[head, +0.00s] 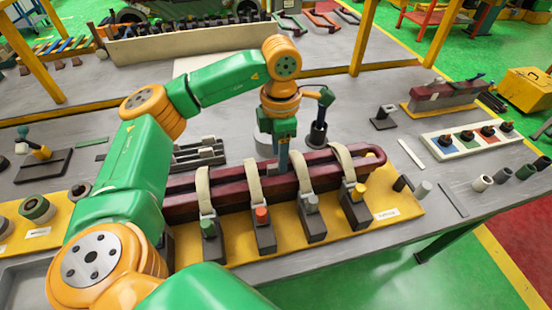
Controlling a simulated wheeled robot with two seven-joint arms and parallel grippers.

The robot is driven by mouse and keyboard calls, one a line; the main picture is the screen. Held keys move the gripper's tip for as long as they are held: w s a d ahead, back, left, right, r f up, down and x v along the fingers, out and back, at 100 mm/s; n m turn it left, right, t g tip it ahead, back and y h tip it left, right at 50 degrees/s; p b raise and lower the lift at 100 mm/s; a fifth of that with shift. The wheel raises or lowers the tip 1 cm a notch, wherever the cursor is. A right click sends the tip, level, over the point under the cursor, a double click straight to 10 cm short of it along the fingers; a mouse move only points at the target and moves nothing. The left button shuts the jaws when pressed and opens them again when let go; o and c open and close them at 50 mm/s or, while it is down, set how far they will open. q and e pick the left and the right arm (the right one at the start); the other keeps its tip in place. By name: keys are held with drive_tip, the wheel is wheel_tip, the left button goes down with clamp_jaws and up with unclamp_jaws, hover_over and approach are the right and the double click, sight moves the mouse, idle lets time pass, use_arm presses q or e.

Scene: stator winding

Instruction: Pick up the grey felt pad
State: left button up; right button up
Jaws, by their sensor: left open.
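My left gripper (284,167) points down over the dark red coil bar (340,157), near its middle, between two of the beige straps. Its fingers are narrow and seen edge-on, with nothing clearly held. A small grey piece (272,170) shows at the bar just left of the fingertips; I cannot tell whether it touches them. A flat dark grey strip (453,199) lies on the table to the right. I cannot tell for sure which of these two is the grey felt pad. My right gripper is not in view.
The bar lies on a yellow fixture (385,222), where beige straps (342,160) and upright clamps with coloured knobs stand close around the gripper. A white tray (471,140) with coloured pads and a white strip (411,153) are at right. A dark post stands right behind the gripper.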

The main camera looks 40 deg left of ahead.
sight(276, 171)
use_arm(q)
drive_tip(key=f, duration=0.3)
drive_tip(key=shift+w+a+f, duration=0.15)
drive_tip(key=shift+w, duration=0.05)
clamp_jaws()
